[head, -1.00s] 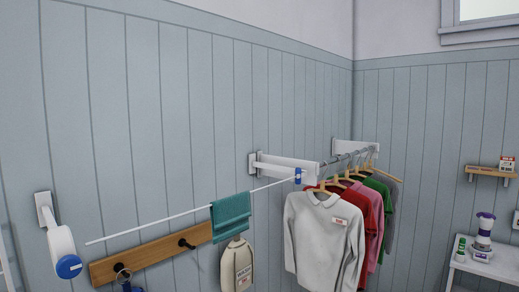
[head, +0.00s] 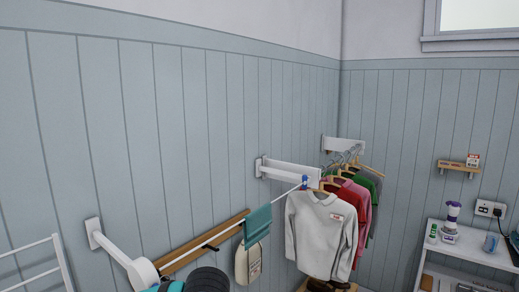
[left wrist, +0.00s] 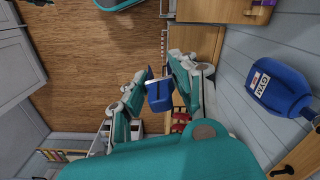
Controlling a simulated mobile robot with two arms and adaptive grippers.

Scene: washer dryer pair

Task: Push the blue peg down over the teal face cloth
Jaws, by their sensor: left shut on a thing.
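The teal face cloth (head: 257,225) hangs folded over a thin white line that runs diagonally from the white wall reel (head: 145,273) to a wall bracket. In the left wrist view my left gripper (left wrist: 156,88) is shut on a small blue block, which looks like the blue peg (left wrist: 159,97). In the head view, only parts of my arm show at the bottom edge, left of the cloth; the fingertips are out of frame. I cannot make out the cloth in the left wrist view. My right gripper is in neither view.
Shirts on hangers (head: 322,232) hang right of the cloth, by the white bracket (head: 287,172). A small blue piece (head: 304,181) is at the line's far end.

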